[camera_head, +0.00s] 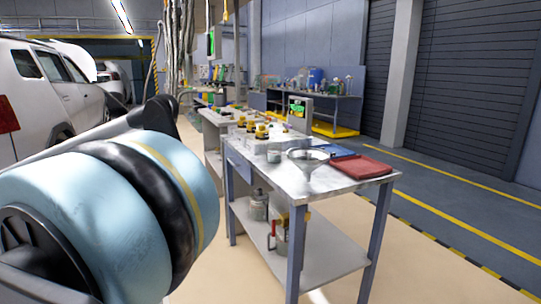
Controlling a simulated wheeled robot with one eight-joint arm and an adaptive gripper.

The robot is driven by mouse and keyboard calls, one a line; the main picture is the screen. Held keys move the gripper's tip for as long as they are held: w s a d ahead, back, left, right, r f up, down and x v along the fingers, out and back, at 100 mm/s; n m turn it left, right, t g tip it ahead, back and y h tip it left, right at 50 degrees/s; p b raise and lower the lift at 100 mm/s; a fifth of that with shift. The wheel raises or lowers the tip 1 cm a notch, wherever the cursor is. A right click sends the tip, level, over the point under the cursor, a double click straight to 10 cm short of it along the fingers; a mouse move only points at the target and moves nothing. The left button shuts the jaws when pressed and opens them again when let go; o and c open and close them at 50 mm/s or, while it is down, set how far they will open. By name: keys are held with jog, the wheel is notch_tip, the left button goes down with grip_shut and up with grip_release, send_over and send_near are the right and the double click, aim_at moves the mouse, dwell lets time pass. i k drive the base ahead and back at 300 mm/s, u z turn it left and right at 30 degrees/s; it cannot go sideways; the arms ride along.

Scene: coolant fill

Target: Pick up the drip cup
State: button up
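A small grey cup-like vessel (274,156) stands on the near metal workbench (345,166); it may be the drip cup, but it is too small to be sure. It is left of a wide metal funnel (308,157). A part of my own arm, pale blue with black bands, fills the lower left of the head view. My gripper is not in view, so I cannot tell how it stands relative to the cup.
A red folded cloth or tray (361,167) and a blue flat item (338,150) lie on the bench's right side. A metal can (259,206) and a jug with a red handle (277,236) stand on its lower shelf. A white car (45,85) is at left. Floor at right is clear.

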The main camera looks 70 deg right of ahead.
aim_at(274, 149)
jog(key=z, duration=0.05)
jog(key=k, duration=2.05)
jog(key=z, duration=2.6)
jog(key=i, duration=1.05)
jog(key=z, duration=0.1)
